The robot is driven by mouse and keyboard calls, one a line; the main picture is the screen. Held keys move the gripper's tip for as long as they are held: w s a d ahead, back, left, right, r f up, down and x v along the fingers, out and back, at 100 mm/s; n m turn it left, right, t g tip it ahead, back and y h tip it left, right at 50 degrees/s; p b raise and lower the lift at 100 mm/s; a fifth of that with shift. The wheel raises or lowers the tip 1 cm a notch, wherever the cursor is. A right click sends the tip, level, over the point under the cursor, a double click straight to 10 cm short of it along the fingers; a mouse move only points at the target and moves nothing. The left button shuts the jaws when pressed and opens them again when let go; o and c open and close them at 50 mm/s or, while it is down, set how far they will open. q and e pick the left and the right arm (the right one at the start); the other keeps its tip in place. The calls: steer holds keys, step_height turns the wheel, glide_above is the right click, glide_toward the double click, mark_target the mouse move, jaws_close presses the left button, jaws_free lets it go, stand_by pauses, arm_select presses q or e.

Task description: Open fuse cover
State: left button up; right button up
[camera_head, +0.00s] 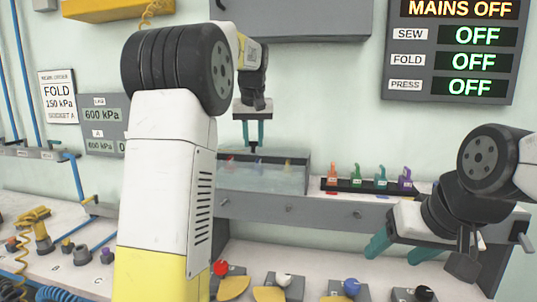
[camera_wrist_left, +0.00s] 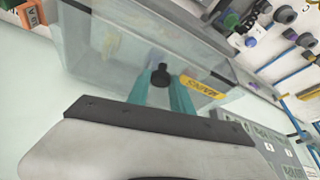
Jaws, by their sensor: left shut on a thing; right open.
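The fuse cover (camera_head: 285,178) is a clear box-like lid on the grey bench unit, with coloured fuses faintly visible through it. In the left wrist view the clear cover (camera_wrist_left: 90,45) fills the upper middle, with a yellow label on its edge. My left gripper (camera_head: 253,148) reaches down at the cover's back edge. In the left wrist view my left gripper (camera_wrist_left: 163,85) has its teal fingers shut on a black knob (camera_wrist_left: 161,74) at the cover's edge. My right gripper (camera_head: 378,247) is open and empty at the right, in front of the bench unit.
A black rack (camera_head: 345,186) with several coloured fuses stands right of the cover. Red, white, blue and black knobs with yellow parts line the lower bench (camera_head: 265,258). Hoses and fittings (camera_head: 42,238) lie at left. A wall display (camera_head: 455,50) reads MAINS OFF.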

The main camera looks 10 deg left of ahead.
arm_select(q)
steer(key=shift+r, duration=0.1)
steer(key=shift+o, duration=0.2)
steer(key=shift+w+r, duration=0.25)
steer(key=shift+r, duration=0.25)
steer(key=shift+w+r, duration=0.2)
steer(key=shift+r, duration=0.25)
steer(key=shift+w+r, duration=0.6)
steer(key=shift+r, duration=0.35)
steer(key=shift+d, duration=0.1)
steer(key=shift+w+r, duration=0.7)
steer(key=shift+r, duration=0.15)
